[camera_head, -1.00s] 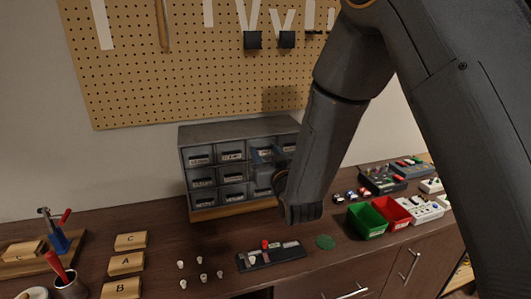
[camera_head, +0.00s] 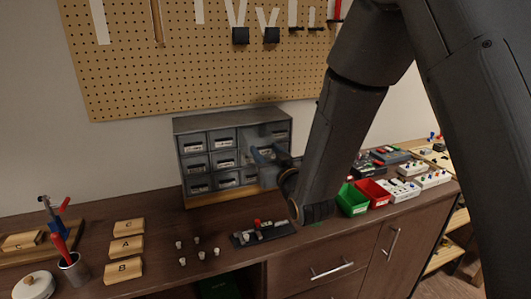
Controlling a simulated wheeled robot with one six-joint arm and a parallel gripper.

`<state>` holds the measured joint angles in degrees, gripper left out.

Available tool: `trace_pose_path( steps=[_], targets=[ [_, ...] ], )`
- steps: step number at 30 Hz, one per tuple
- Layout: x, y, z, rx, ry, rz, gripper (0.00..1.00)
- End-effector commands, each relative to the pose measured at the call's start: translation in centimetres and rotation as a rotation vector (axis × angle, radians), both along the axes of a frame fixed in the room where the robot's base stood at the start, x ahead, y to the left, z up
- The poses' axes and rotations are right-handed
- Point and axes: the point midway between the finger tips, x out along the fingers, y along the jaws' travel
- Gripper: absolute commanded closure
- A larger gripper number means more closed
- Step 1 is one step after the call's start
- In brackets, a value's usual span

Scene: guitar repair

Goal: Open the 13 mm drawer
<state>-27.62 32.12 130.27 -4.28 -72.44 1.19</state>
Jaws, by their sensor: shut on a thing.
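The grey drawer cabinet (camera_head: 232,123) stands on the bench against the wall, with labelled drawers in rows and columns. The labels are too small to read, so I cannot tell which one says 13 mm. My gripper (camera_head: 262,156) is at the right column, around the middle row, shut on the front of a drawer (camera_head: 268,178). This drawer appears to stand out from the cabinet face. My wrist and forearm hide part of the right column and the exact grip. The drawers of the left and middle columns look closed.
A dark rack with small parts (camera_head: 262,235) and several pale pegs (camera_head: 201,255) lie in front of the cabinet. Green (camera_head: 352,200) and red (camera_head: 372,193) bins stand to the right. Wooden blocks (camera_head: 126,247) lie at the left.

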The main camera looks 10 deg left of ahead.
Motion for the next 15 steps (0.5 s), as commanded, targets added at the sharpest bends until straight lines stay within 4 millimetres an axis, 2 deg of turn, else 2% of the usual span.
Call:
trace_pose_path(
  steps=[1,3,4,15],
  targets=[
    [0.09,-0.14,0.00,0.001,0.001,-0.005,0.51],
    [0.04,-0.03,0.00,0.002,0.001,-0.003,0.40],
    [0.03,0.02,0.00,0.002,0.001,-0.003,0.38],
    [-0.51,-0.28,-0.04,0.002,0.001,-0.001,0.38]
  ],
)
